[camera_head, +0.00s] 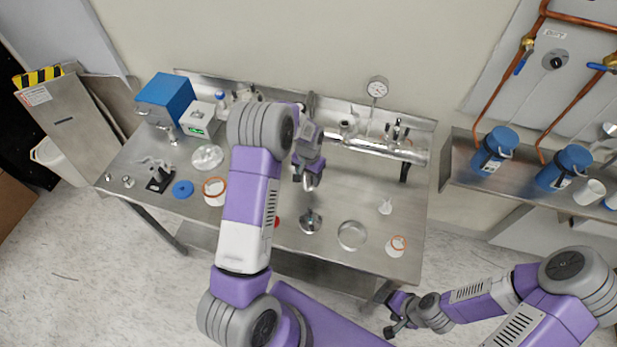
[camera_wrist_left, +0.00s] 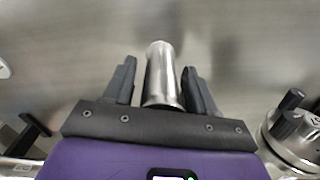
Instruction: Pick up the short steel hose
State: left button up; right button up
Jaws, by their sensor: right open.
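My left gripper (camera_head: 309,183) is over the middle of the steel table. In the left wrist view, a short shiny steel cylinder, which looks like the short steel hose (camera_wrist_left: 161,78), lies between the two dark fingers of the left gripper (camera_wrist_left: 159,70). A narrow gap shows on each side of it, so the fingers are around it but not visibly closed on it. In the head view the arm and gripper largely hide the hose. My right gripper (camera_head: 400,325) is open and low, in front of the table's right front corner.
The steel table (camera_head: 335,215) also holds a round steel flange (camera_head: 311,221), a shallow ring dish (camera_head: 351,236), orange-rimmed jars (camera_head: 396,246), a blue lid (camera_head: 183,189) and a blue box (camera_head: 166,98). A horizontal steel tube (camera_head: 385,148) with a gauge (camera_head: 377,88) runs along the back right.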

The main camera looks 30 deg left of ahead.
pick_arm(q)
jog(key=c, duration=0.8)
